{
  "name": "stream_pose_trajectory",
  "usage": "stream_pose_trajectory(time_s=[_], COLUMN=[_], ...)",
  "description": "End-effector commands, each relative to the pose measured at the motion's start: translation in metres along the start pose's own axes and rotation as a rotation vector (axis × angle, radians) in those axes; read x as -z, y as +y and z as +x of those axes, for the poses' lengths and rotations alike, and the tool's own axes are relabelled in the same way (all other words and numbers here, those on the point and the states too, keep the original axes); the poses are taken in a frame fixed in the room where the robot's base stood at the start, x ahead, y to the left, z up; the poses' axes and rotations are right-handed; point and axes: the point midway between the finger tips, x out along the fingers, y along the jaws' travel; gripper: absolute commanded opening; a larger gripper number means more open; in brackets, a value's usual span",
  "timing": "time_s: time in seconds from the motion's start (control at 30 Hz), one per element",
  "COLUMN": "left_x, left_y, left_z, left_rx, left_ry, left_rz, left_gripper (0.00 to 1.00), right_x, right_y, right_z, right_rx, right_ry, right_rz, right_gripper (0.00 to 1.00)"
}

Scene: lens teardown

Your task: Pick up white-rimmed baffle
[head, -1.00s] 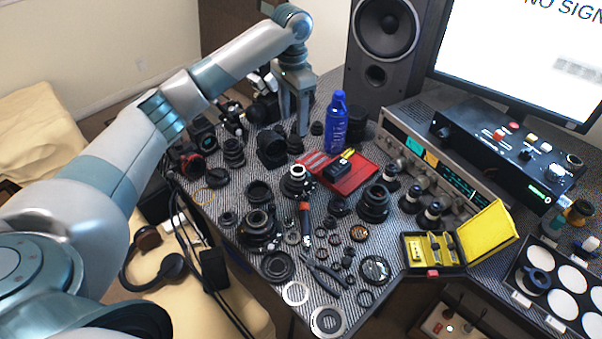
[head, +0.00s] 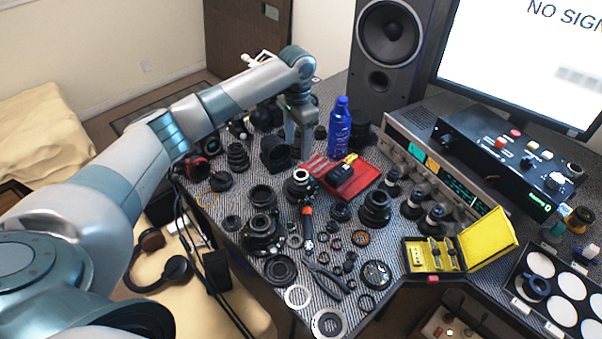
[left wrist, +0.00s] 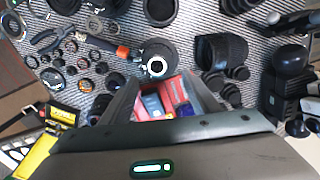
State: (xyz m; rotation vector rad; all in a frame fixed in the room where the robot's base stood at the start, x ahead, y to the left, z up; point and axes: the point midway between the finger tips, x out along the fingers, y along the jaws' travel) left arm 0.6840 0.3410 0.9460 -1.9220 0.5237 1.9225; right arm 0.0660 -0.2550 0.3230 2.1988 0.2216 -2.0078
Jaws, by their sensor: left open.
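A dark round part with a white ring around its top (head: 300,183), best fitting the white-rimmed baffle, stands left of the red mat (head: 360,190). In the left wrist view, this white-ringed part (left wrist: 157,66) shows just beyond the fingers. My left gripper (head: 300,150) is open and empty, pointing down behind it and apart from it. In the left wrist view, the open fingers (left wrist: 158,84) frame part of the red mat. My right gripper is not in view.
A blue bottle (head: 340,125) stands right of my left gripper. An orange-handled tool (head: 307,222) and pliers (head: 328,278) lie in front. An open yellow case (head: 487,234) stands at right.

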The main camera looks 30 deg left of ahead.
Motion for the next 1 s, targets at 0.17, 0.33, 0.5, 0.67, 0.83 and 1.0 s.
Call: stream_pose_trajectory(time_s=[0.17,0.33,0.5,0.67,0.83,1.0], left_x=[0.000,0.000,0.001,0.001,0.001,0.003], left_y=[0.001,0.001,0.000,0.000,0.002,0.006], left_z=[0.029,0.047,0.051,0.051,0.054,0.068], left_rx=[0.000,-0.001,0.000,0.000,0.000,0.000], left_ry=[-0.002,-0.001,0.001,0.001,-0.001,-0.003], left_rz=[-0.001,0.000,0.000,0.000,0.000,-0.001], left_gripper=[0.56,0.56,0.56,0.56,0.56,0.56], right_x=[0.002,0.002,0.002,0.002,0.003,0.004], right_y=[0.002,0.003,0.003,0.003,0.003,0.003], right_z=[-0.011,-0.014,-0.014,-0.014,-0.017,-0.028], right_rx=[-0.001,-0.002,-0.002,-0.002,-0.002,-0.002], right_ry=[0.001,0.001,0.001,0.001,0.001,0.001], right_rz=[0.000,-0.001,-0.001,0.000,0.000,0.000], right_gripper=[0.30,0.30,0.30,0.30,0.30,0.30])
